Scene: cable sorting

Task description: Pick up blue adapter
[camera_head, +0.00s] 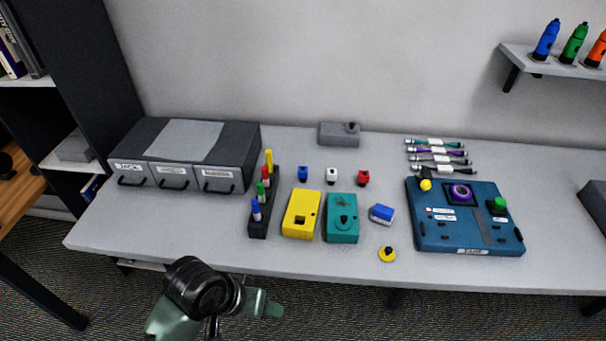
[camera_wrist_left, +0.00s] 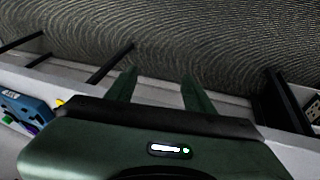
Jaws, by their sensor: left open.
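A small blue adapter (camera_head: 303,174) stands on the table behind the yellow box, at the left end of a row with a white adapter (camera_head: 332,175) and a red adapter (camera_head: 363,178). My left gripper (camera_head: 270,304) is low in the head view, in front of the table's front edge and well apart from the blue adapter. In the left wrist view its two fingers (camera_wrist_left: 160,82) are spread with nothing between them. The adapter cannot be made out in that view. My right gripper is not seen.
On the table (camera_head: 180,236) are a grey drawer unit (camera_head: 247,150), a black marker rack (camera_head: 259,227), a yellow box (camera_head: 301,215), a teal box (camera_head: 342,230), a blue-and-white block (camera_head: 381,214) and a blue panel (camera_head: 448,240). The table's front left is clear.

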